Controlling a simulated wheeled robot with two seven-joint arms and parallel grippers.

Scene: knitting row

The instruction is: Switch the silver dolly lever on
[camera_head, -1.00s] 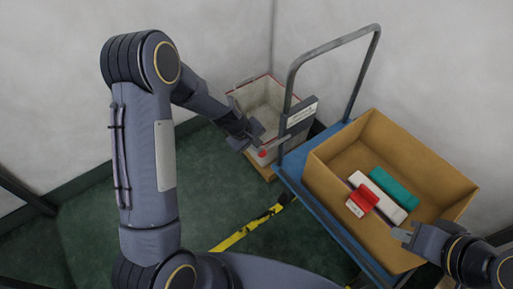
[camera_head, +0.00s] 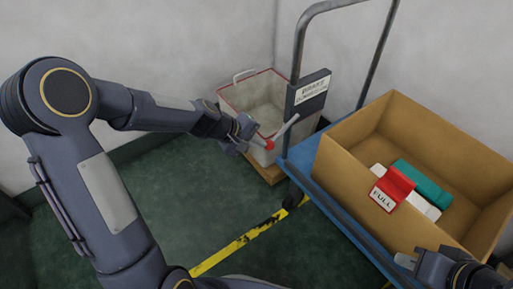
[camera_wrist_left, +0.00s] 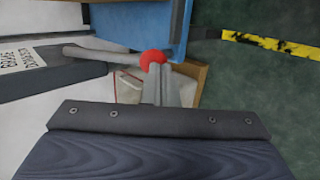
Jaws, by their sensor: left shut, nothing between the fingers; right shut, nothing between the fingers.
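The silver lever (camera_head: 285,130) is a thin rod at the end of the blue dolly (camera_head: 345,212), below its sign plate. A red knob (camera_head: 268,144) caps its lower left end. In the left wrist view the lever (camera_wrist_left: 95,51) runs from the left to the red knob (camera_wrist_left: 153,58), near the picture's middle. My left gripper (camera_head: 254,137) is shut and empty right beside the knob. Its fingertips (camera_wrist_left: 157,76) overlap the knob's lower edge in the wrist view; I cannot tell whether they touch. My right gripper (camera_head: 405,260) is shut and empty at the cardboard box's near side.
The open cardboard box (camera_head: 340,185) on the dolly holds a red item (camera_head: 393,184), a white one and a teal one (camera_head: 422,184). A white bin with red rim (camera_head: 235,99) stands behind the left gripper. Yellow-black tape (camera_head: 235,245) marks the green floor.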

